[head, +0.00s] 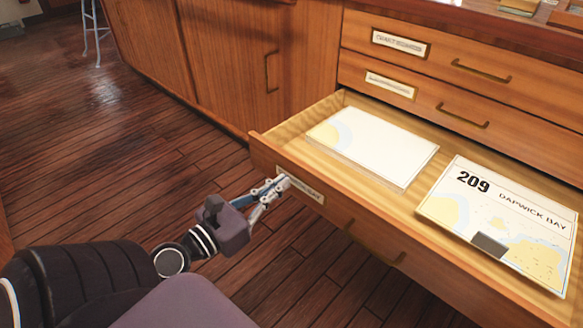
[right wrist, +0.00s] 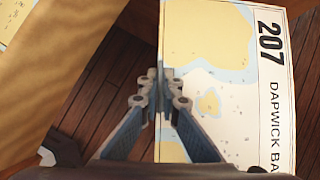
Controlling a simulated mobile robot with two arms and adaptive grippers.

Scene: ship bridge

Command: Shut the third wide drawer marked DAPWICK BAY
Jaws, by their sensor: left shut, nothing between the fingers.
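The third wide drawer (head: 265,150) is pulled out, showing its pale wooden inside. Its label (head: 306,191) is partly hidden by my left gripper; the end reads as BAY. My left gripper (head: 279,187) is shut and empty, its fingertips at the drawer front by the label, apparently touching it. My right gripper (right wrist: 158,82) is outside the head view; in the right wrist view it is shut on the edge of a chart marked 207 DAPWICK BAY (right wrist: 235,95).
In the drawer lie a pale chart (head: 372,143) and chart 209 DAPWICK BAY (head: 500,215) with a dark block (head: 489,244) on it. Two shut drawers (head: 450,58) are above. A stool (head: 96,30) stands far left. The wooden floor (head: 110,130) left of the drawer is clear.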

